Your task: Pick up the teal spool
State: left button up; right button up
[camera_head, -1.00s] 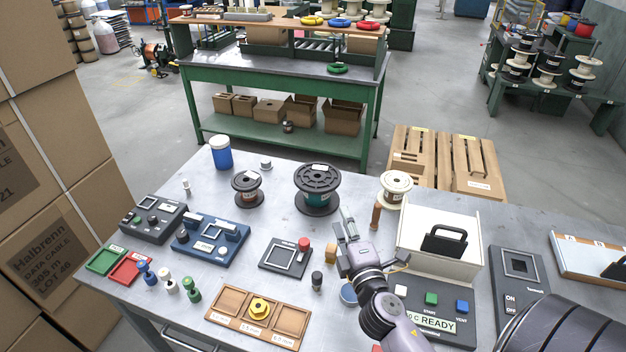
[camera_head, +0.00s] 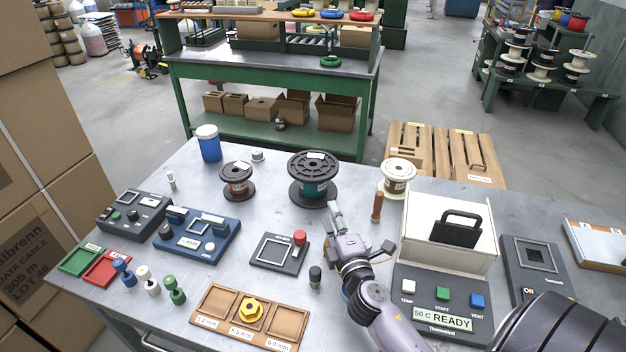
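The teal spool (camera_head: 314,188) stands upright at the back middle of the metal table, with black flanges and teal winding between them. My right gripper (camera_head: 334,212) is in front of it and slightly to its right, with its fingers pointing toward the spool. A small gap seems to lie between the fingertips and the lower flange. The fingers look close together and are small in view, so I cannot tell whether they are open or shut. My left gripper is not in view.
A dark spool with brown winding (camera_head: 237,184) stands to the left, a white spool (camera_head: 397,174) to the right. A box-shaped device (camera_head: 447,232) stands further right. A blue-and-white container (camera_head: 208,145) is back left.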

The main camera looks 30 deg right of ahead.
jog(key=p, duration=0.1)
send_near(317, 181)
jog(key=x, duration=0.4)
jog(key=shift+w+d, duration=0.25)
jog(key=shift+w, duration=0.15)
jog(key=x, duration=0.5)
jog(key=shift+a+f+p, duration=0.15)
jog(key=shift+f+p, duration=0.1)
jog(key=shift+p, duration=0.05)
jog(key=shift+c, duration=0.5)
grip_shut()
jog(key=shift+r, duration=0.2)
